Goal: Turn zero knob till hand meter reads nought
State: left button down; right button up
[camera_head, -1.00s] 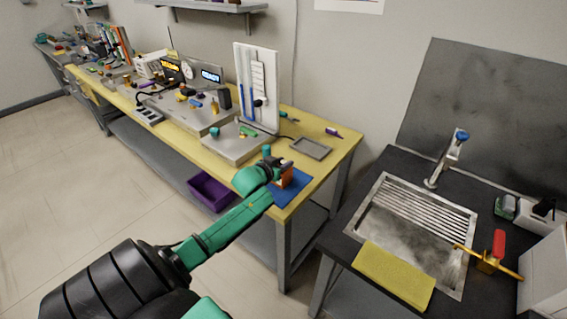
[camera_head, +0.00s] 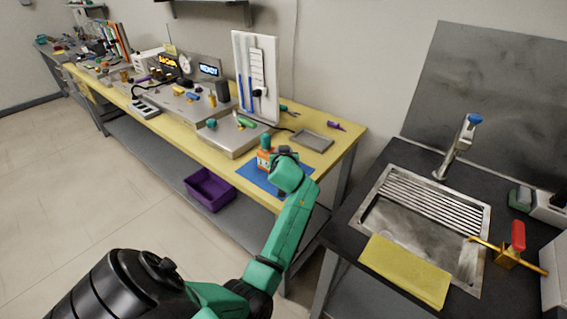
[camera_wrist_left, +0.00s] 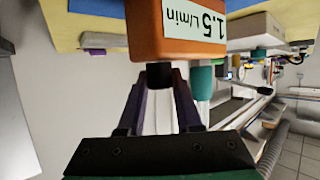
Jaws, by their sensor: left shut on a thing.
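The hand meter (camera_head: 264,160) is an orange box on the blue mat (camera_head: 250,180) at the bench's near right end. In the left wrist view its orange body (camera_wrist_left: 145,40) fills the top, and its pale label or display (camera_wrist_left: 195,22) reads 1.5 L/min, upside down. A small dark knob (camera_wrist_left: 160,74) sticks out of its side. My left gripper (camera_head: 281,163) is at the meter's right side. Its fingers, also in the left wrist view (camera_wrist_left: 160,86), are shut on that knob. A teal top (camera_head: 266,141) shows above the meter. My right gripper is out of view.
A grey tray (camera_head: 312,140) and a metal box (camera_head: 232,137) lie behind the meter on the yellow bench. A white panel with tubes (camera_head: 244,70) stands at the back. A purple bin (camera_head: 209,190) sits below. The sink (camera_head: 410,235) is at right.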

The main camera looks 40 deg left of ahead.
pick_arm(q)
jog(key=n+g+y+b, duration=0.1)
jog(key=n+g+b, duration=0.1)
jog(key=b, duration=0.1)
jog(key=n+g+y+b, duration=0.1)
jog(key=n+g+b, duration=0.1)
jog(key=b, duration=0.2)
jog(key=n+g+y+b, duration=0.2)
jog(key=b, duration=0.1)
jog(key=shift+f+b, duration=0.25)
jog(key=shift+b, duration=0.05)
jog(key=shift+r+n+g+y+b, duration=0.15)
jog(key=shift+n+g+y+b, duration=0.15)
jog(key=shift+n+g+b, duration=0.55)
jog(key=shift+r+n+g+b, duration=0.1)
jog(key=shift+n+g+b, duration=0.35)
jog(key=shift+n+g, duration=0.95)
jog(key=shift+g, duration=0.25)
jog(key=c, duration=0.6)
grip_release()
